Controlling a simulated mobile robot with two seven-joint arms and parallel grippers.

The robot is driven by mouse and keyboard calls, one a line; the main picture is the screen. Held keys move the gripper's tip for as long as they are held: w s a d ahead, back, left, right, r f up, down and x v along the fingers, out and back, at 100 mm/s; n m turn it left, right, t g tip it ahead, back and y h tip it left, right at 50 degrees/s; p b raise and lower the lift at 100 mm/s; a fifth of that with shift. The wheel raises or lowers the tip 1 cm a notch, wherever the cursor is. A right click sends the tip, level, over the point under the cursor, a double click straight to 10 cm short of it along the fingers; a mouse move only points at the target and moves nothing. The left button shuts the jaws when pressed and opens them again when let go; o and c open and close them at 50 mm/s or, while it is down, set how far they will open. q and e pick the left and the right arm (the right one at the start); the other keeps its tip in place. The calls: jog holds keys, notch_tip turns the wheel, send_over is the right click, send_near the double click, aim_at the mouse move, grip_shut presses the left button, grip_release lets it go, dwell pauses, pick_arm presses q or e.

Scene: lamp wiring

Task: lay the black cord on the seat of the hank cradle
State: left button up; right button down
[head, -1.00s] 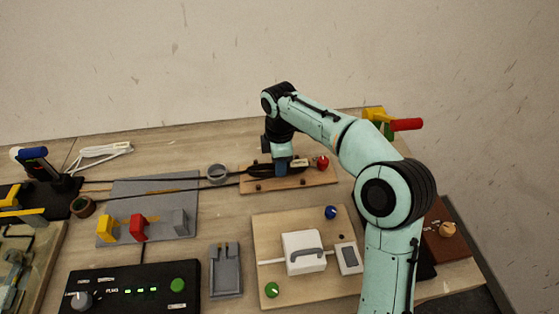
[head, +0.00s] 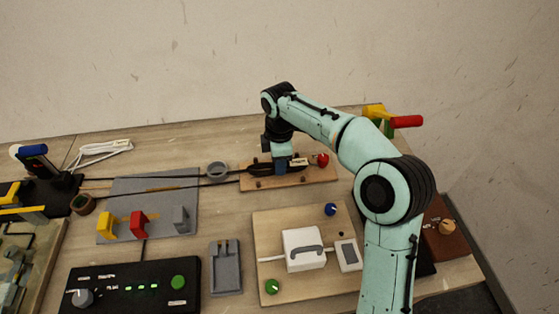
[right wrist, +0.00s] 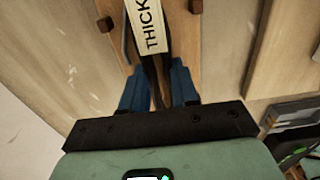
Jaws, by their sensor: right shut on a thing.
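My right gripper (head: 282,168) points down over a wooden board with small dark pegs (head: 310,178) at the back of the table. In the right wrist view its blue fingers (right wrist: 158,82) stand on either side of a black cord (right wrist: 152,72) and are shut on it. The black cord also shows as a dark bundle (head: 258,170) on or just above the board, left of the fingers. A pale tag reading "THICK" (right wrist: 150,28) lies beyond the fingertips. I cannot tell for sure which part is the hank cradle's seat. My left gripper is out of view.
A grey plate (head: 160,212) with yellow, red and grey blocks stands left. A board with a white box (head: 303,249) is in front.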

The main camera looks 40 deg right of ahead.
jog(key=shift+f, duration=0.2)
dwell(0.3)
jog(key=c, duration=0.8)
grip_release()
notch_tip(320, 180, up, 13)
jog(key=p, duration=0.3)
jog(key=shift+r+p, duration=0.2)
jog(key=shift+p, duration=0.15)
jog(key=shift+f, duration=0.1)
